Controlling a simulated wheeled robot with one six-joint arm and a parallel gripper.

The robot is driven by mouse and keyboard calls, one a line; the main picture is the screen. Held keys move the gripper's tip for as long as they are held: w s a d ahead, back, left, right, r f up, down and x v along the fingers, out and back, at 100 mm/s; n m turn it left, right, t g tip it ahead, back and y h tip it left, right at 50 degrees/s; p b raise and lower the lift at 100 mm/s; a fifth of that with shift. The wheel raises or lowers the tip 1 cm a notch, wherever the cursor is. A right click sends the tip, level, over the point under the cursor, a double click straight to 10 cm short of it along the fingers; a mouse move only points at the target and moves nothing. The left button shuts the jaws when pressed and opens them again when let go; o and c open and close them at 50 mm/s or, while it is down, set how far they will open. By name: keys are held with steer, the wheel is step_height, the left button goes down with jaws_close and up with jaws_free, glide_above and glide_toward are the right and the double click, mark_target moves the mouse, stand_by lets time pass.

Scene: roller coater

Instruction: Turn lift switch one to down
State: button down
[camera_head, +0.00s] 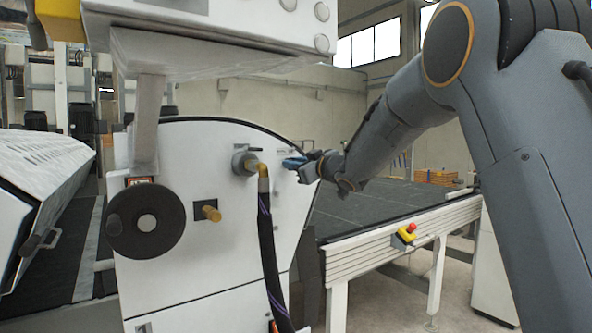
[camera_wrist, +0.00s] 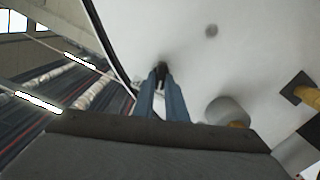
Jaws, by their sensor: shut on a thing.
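My gripper (camera_head: 293,162) is at the right edge of the white machine side panel (camera_head: 180,260) in the head view. In the wrist view its two blue fingers (camera_wrist: 161,88) are closed on a small black switch knob (camera_wrist: 161,68) on the white panel. I take this knob to be lift switch one, but no label is readable. In the head view the knob is hidden by the gripper, and its turned position cannot be told.
A grey fitting with a yellow elbow and dark hose (camera_head: 265,230) sits just left of my gripper. A black handwheel (camera_head: 146,222) and a brass knob (camera_head: 211,213) are farther left. A conveyor table (camera_head: 400,210) with a red emergency button (camera_head: 410,228) stands right.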

steer(key=shift+n+b, duration=0.5)
steer(key=shift+n, duration=0.2)
steer(key=c, duration=1.8)
jaws_free()
steer(key=shift+w, duration=0.1)
steer(key=shift+d, duration=0.1)
steer(key=b+v, duration=0.1)
steer(key=v, duration=0.6)
steer(key=shift+s+b, duration=0.35)
steer(key=shift+s, duration=0.05)
steer(key=shift+d, duration=0.1)
